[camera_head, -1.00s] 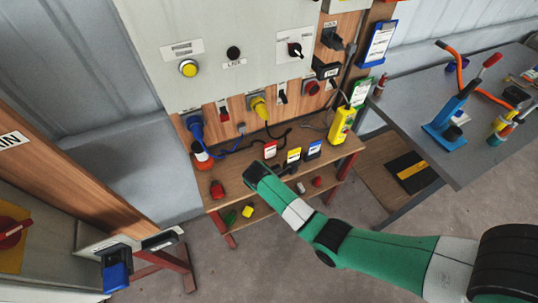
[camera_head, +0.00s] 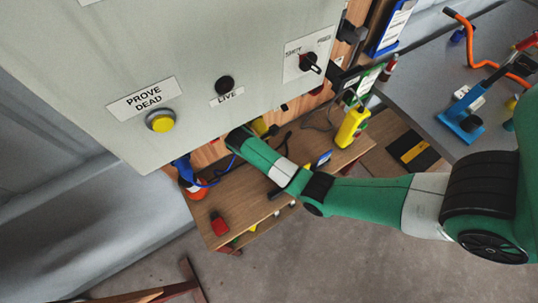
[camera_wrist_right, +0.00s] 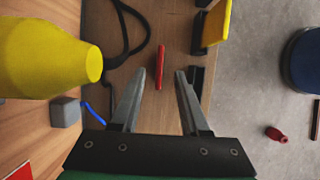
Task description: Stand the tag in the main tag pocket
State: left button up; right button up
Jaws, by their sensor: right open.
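My right gripper (camera_wrist_right: 160,74) is open over the wooden shelf in the right wrist view. A thin red tag (camera_wrist_right: 160,66), seen edge-on, is ahead of and between its fingertips; the fingers are apart from each other and not closed on it. A yellow tag (camera_wrist_right: 216,22) stands by a black holder farther ahead and right. Another black holder (camera_wrist_right: 196,76) is partly hidden behind the right finger. Which holder is the main tag pocket I cannot tell. In the head view my green right arm reaches under the grey panel, hiding its fingers and the red tag. My left gripper is out of view.
A big yellow plug (camera_wrist_right: 45,55) is close on the left of my right gripper. A grey block (camera_wrist_right: 65,111) and black cable lie near it. The grey panel (camera_head: 200,50) overhangs the shelf (camera_head: 240,205). A red object (camera_head: 219,223) sits on its front left.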

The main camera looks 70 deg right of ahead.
jog(key=shift+b+x, duration=1.3)
jog(key=shift+x, duration=2.5)
grip_shut()
